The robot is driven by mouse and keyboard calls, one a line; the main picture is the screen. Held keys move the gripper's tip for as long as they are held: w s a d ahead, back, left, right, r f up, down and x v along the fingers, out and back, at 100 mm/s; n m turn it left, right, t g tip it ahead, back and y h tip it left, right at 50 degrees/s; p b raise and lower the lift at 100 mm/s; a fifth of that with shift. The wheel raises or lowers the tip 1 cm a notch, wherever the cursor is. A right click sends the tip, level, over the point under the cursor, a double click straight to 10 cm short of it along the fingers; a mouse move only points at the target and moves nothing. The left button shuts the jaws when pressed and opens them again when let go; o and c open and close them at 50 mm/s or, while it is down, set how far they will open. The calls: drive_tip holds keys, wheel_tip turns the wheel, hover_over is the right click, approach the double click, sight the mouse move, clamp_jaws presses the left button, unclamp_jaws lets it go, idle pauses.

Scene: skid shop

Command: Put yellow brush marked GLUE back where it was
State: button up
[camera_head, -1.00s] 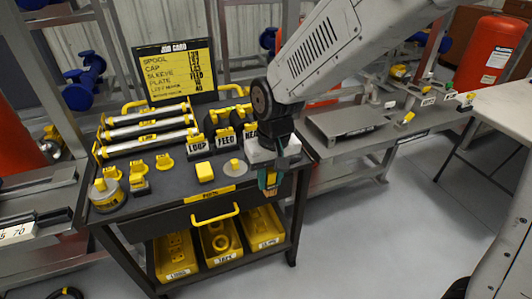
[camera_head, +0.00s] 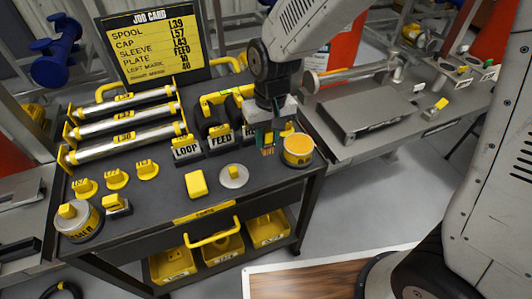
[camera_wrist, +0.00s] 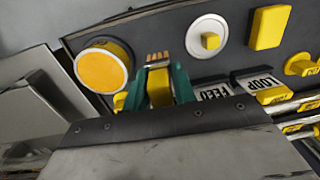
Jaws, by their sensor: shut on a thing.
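My gripper (camera_head: 267,142) points down over the right part of the black cart top. It is shut on the yellow brush (camera_wrist: 160,88), whose handle sits between the green fingers in the wrist view. The brush's tan bristles (camera_head: 267,152) stick out below the fingertips, also seen in the wrist view (camera_wrist: 157,57). I cannot read any GLUE marking. A round tin with a yellow-orange top (camera_head: 298,147) stands just right of the gripper, near the cart's right edge. The tin also shows in the wrist view (camera_wrist: 103,72). The brush and tin appear apart.
A yellow block (camera_head: 196,184) and a grey disc with a yellow knob (camera_head: 234,177) lie in front. The job card (camera_head: 152,47) stands behind. Yellow bins (camera_head: 268,230) sit below.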

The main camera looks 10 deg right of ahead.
drive_tip(key=shift+f, duration=3.4)
drive_tip(key=o, duration=1)
drive_tip(key=shift+f, duration=0.15)
drive_tip(key=shift+o, duration=0.2)
